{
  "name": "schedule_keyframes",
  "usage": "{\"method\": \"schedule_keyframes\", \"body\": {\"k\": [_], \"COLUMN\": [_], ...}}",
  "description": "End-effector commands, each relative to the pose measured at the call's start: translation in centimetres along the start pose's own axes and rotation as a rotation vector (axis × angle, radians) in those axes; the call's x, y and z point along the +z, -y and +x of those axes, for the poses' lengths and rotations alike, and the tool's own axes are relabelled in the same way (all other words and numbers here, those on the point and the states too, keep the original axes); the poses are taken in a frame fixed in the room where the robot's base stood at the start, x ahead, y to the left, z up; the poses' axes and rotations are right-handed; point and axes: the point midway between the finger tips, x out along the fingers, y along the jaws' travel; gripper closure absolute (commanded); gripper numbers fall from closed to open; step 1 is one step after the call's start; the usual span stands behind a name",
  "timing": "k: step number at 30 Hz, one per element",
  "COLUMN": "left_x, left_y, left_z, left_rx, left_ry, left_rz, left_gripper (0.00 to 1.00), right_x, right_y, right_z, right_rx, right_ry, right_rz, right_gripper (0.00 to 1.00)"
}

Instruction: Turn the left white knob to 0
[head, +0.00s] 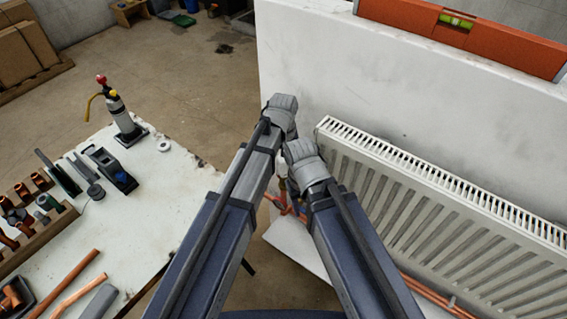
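The white radiator (430,215) stands along the white wall panel on the right. My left gripper (281,108) is at the radiator's upper left end, in front of the wall panel. My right gripper (301,152) is just below and right of it, close beside the radiator's left edge. The wrists hide the fingers, so I cannot see whether either is open or shut. A small whitish part (282,160) shows between the two wrists above the copper pipe (287,207). I cannot tell whether it is the left white knob; no dial or number is visible.
A worktable (150,210) on the left carries a gas torch (120,115), copper fittings and pipes. An orange spirit level (470,38) lies on top of the wall panel. Open concrete floor (190,80) lies behind the table.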

Motion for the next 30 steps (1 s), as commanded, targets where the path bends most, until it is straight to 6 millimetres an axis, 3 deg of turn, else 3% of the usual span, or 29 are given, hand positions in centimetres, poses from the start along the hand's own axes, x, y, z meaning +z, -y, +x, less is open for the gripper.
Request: {"method": "schedule_keyframes", "body": {"k": [2,24,30], "left_x": [0.00,0.00,0.00], "left_y": [0.00,0.00,0.00], "left_z": [-0.03,-0.02,-0.02], "left_rx": [0.000,0.000,0.000], "left_ry": [0.000,0.000,0.000], "left_rz": [0.000,0.000,0.016], "left_gripper": [0.17,1.00,1.00], "right_x": [0.00,0.00,0.00], "right_y": [0.00,0.00,0.00], "right_z": [-0.03,-0.02,-0.02], "right_rx": [0.000,0.000,0.000], "right_ry": [0.000,0.000,0.000], "right_rz": [0.000,0.000,0.000], "right_gripper": [0.50,0.50,0.50]}}
